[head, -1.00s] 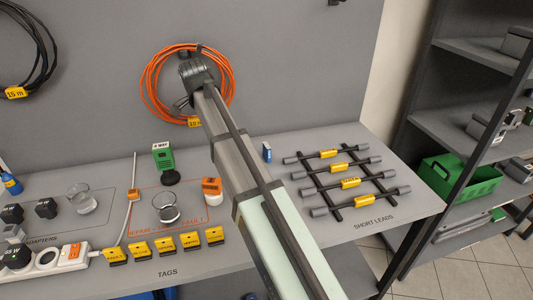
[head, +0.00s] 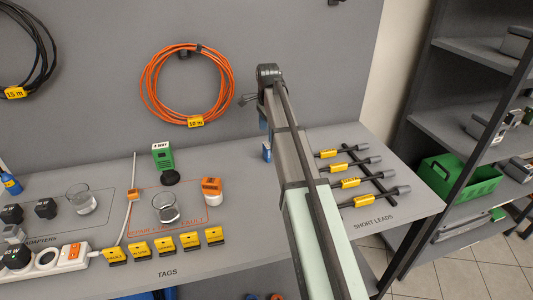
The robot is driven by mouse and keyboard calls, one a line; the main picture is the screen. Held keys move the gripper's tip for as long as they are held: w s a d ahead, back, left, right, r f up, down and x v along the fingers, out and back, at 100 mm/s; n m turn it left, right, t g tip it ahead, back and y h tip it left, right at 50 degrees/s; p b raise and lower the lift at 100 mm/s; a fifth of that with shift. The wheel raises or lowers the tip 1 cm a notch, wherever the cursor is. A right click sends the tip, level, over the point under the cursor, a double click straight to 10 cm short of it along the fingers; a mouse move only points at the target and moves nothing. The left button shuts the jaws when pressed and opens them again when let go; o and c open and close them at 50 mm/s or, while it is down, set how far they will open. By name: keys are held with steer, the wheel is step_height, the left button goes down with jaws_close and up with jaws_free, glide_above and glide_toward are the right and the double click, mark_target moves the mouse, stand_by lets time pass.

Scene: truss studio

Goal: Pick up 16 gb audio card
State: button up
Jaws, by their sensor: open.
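A small blue upright item (head: 267,153) stands on the table near the back wall, just left of my arm. It looks like a card, but its label is too small to read, so I cannot confirm it is the 16 GB audio card. My gripper (head: 246,100) is at the far end of my arm, above and slightly left of the blue item, in front of the wall. It is open and appears empty, apart from the item. Its fingers are small and partly hidden by the wrist.
Short leads on a black rack (head: 360,188) lie right of my arm, partly covered by it. Left are an orange device (head: 211,190), a glass jar (head: 166,210), a green device (head: 162,156) and several yellow tags (head: 165,246). An orange cable coil (head: 160,112) hangs on the wall.

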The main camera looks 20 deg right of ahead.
mark_target(267, 145)
steer(key=shift+a+f, duration=0.15)
steer(key=shift+f, duration=2.3)
steer(key=shift+a+f, duration=0.15)
steer(key=shift+f, duration=2.25)
steer(key=shift+c, duration=0.4)
steer(key=c, duration=1)
